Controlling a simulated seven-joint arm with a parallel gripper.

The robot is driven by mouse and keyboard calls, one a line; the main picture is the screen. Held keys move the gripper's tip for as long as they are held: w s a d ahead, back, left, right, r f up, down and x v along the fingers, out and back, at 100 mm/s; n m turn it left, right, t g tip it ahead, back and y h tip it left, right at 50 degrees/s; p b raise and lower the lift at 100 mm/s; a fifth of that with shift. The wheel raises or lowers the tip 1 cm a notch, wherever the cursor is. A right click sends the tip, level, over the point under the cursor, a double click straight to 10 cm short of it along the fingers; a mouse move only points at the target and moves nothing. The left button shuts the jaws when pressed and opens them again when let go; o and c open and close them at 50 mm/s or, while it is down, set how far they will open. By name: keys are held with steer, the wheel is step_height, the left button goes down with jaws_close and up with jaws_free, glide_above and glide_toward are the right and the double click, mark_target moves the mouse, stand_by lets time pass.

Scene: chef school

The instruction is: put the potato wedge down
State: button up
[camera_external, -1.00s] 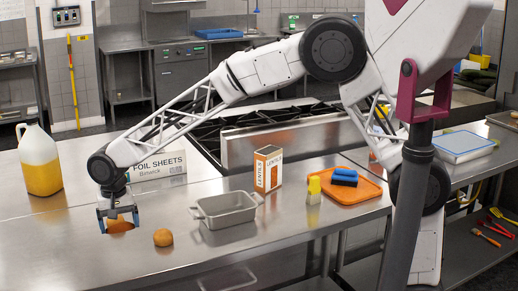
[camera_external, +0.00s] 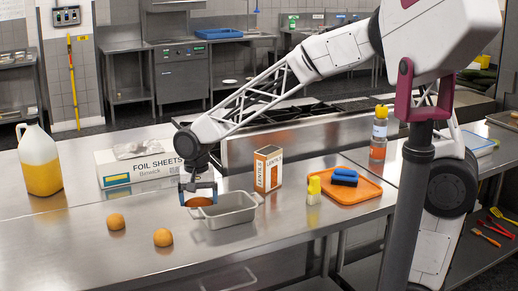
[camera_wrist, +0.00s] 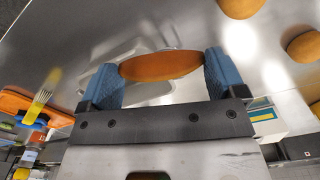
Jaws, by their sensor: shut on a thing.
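The potato wedge (camera_wrist: 160,66) is a brown-orange, pointed oval piece held crosswise between the blue fingertips of my gripper (camera_wrist: 160,78) in the wrist view. In the external view my gripper (camera_external: 198,192) is shut on the wedge (camera_external: 199,202), just left of the grey metal pan and near its left handle. The wedge appears to be a little above the steel counter (camera_external: 150,232); the exact height is hard to tell.
The empty grey pan (camera_external: 228,216) stands on the counter. Two round brown items (camera_external: 116,222) lie to the left. The foil box (camera_external: 125,175) stands behind, left.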

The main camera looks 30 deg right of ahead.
steer(key=s+d+f+m, duration=0.1)
steer(key=s+d, duration=0.2)
steer(key=d, duration=0.6)
steer(key=s+d+f+m, duration=0.1)
steer(key=s+d+m, duration=0.15)
steer(key=d, duration=0.75)
steer(key=s+d+f+m, duration=0.2)
steer(key=s+d+f, duration=0.2)
steer(key=s+d, duration=0.8)
steer(key=shift+s+d, duration=0.25)
steer(key=shift+d, duration=1)
steer(key=shift+w, duration=0.1)
glide_above(294, 217)
steer(key=shift+a+f, duration=0.1)
steer(key=shift+f, duration=0.65)
steer(key=shift+f, duration=1.75)
steer(key=shift+f, duration=0.15)
